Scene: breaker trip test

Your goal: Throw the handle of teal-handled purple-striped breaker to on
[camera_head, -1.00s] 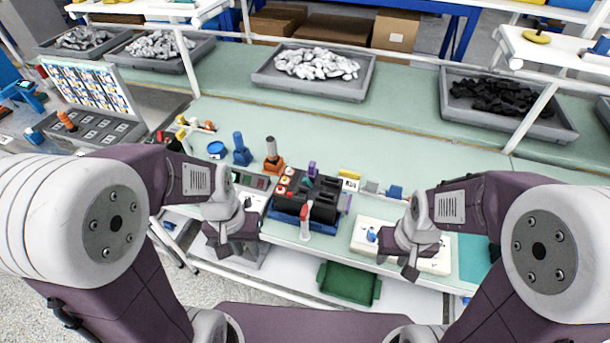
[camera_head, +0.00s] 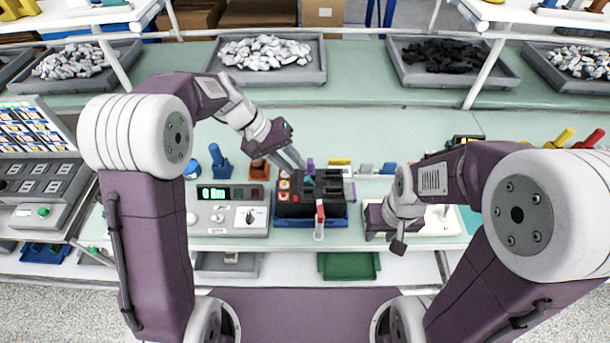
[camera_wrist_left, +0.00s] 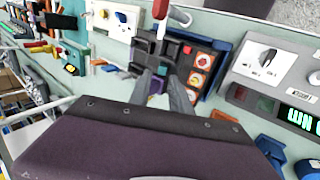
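A black breaker block (camera_head: 300,207) with round dials on its left side sits in a blue tray (camera_head: 338,222) on the bench. A small teal handle (camera_head: 308,181) shows near its back, with a purple piece (camera_head: 310,164) just behind; I cannot make out the stripe. My left gripper (camera_head: 297,162) points down at the back of the block, close to the teal handle. In the left wrist view, its fingers (camera_wrist_left: 161,77) are slightly apart, with a teal part (camera_wrist_left: 156,86) showing between them; contact is unclear. My right gripper (camera_head: 398,246) hangs over the white board's front edge, its fingers unclear.
A grey meter (camera_head: 230,217) with a green display and a knob stands left of the block. A red-and-white upright piece (camera_head: 319,221) stands at the block's front. A white board (camera_head: 436,222) lies to the right. Blue (camera_head: 217,160) and orange fixtures stand behind the meter.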

